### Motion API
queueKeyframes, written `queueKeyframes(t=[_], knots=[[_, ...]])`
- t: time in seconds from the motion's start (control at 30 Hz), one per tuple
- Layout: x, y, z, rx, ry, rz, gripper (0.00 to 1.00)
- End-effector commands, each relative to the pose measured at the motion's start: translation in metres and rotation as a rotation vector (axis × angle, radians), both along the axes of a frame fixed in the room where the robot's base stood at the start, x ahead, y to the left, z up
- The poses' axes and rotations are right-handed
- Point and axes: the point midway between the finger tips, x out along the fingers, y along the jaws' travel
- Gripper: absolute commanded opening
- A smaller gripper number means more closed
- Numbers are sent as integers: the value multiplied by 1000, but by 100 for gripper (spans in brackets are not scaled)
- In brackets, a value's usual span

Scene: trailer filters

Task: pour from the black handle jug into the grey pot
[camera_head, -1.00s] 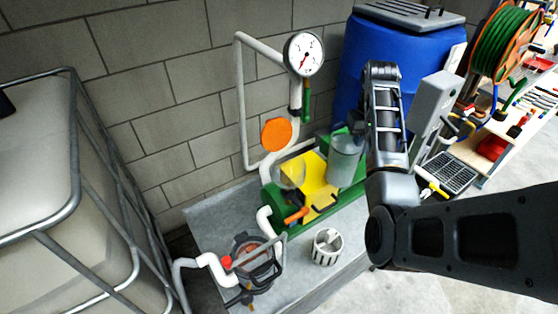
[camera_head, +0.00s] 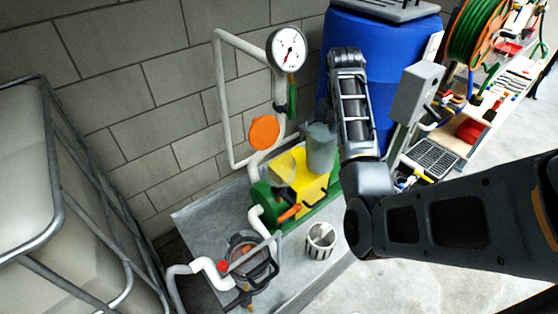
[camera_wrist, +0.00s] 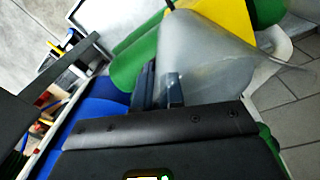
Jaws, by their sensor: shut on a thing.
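A translucent grey jug (camera_head: 321,150) is above the right end of the green and yellow pump unit, roughly upright in the head view. My gripper (camera_wrist: 160,90) is shut at its side, and the jug fills the upper middle of the wrist view (camera_wrist: 215,65). The fingers hide its handle, and I cannot make out its contents. A dark grey round pot (camera_head: 243,240) stands at the lower left of the metal platform, well to the left of and below the jug. It has reddish contents or inner parts, and a pipe partly covers it.
A striped white cup (camera_head: 320,240) stands on the metal platform (camera_head: 200,215). The yellow block (camera_head: 310,180), an orange disc (camera_head: 264,132), white pipes and a gauge (camera_head: 287,49) stand near the jug. A blue barrel (camera_head: 400,60) is behind my arm.

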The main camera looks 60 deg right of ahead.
Motion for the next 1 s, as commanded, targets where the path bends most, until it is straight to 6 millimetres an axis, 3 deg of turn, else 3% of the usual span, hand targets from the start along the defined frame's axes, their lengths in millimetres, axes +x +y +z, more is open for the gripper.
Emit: queueKeyframes(t=[0.5, 1.0], knots=[[6, 19, 15, -255, 69, 2, 0], [10, 30, 11, -372, 103, 0, 0]])
